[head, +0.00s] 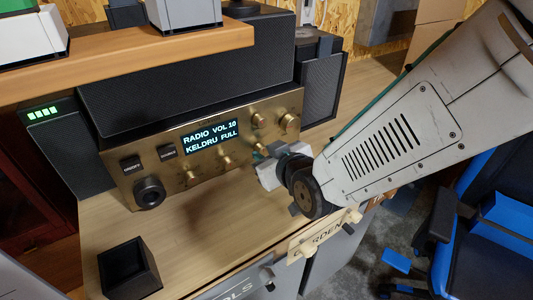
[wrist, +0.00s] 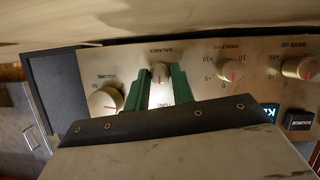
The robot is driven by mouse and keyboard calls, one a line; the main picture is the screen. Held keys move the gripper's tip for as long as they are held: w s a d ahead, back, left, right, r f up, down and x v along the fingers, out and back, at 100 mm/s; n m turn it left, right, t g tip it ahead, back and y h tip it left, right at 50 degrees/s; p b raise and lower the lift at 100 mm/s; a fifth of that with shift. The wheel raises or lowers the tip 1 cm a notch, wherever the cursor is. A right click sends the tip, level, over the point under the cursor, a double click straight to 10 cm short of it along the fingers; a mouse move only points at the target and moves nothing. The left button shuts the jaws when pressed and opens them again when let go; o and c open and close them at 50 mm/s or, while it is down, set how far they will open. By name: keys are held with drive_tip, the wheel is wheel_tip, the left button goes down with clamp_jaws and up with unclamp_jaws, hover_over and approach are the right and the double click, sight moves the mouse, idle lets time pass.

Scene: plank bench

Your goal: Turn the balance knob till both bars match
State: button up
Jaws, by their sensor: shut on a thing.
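The balance knob (wrist: 160,72) is a small brass knob under the printed word BALANCE on the gold radio front (head: 150,187). Its red mark shows and points roughly straight down in the wrist view. My gripper (wrist: 161,82) has its two green fingers shut on this knob, one on each side. In the head view my gripper (head: 262,157) reaches the radio's lower right and mostly hides the knob. One level bar (head: 42,113), with several green segments lit, shows on the left speaker (head: 75,150). I cannot see a second bar on the right speaker (head: 322,85).
The volume knob (wrist: 106,100) and the treble knob (wrist: 230,71) sit close on either side of my fingers. The radio display (head: 211,136) reads RADIO VOL 10, KELDRU FULL. A wooden shelf (head: 180,47) overhangs the left part. An open black box (head: 128,268) stands at the bench's front left.

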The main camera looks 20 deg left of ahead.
drive_tip(key=m, duration=0.1)
drive_tip(key=m+g+y, duration=0.2)
drive_tip(key=m, duration=0.1)
drive_tip(key=shift+w+d, duration=0.2)
drive_tip(key=shift+w, duration=0.05)
drive_tip(key=m+g+y, duration=0.1)
drive_tip(key=m, duration=0.1)
drive_tip(key=m+y, duration=0.1)
drive_tip(key=shift+w+d+f+m+g, duration=0.1)
drive_tip(key=shift+m+g, duration=0.3)
idle(0.4)
drive_tip(key=o, duration=1)
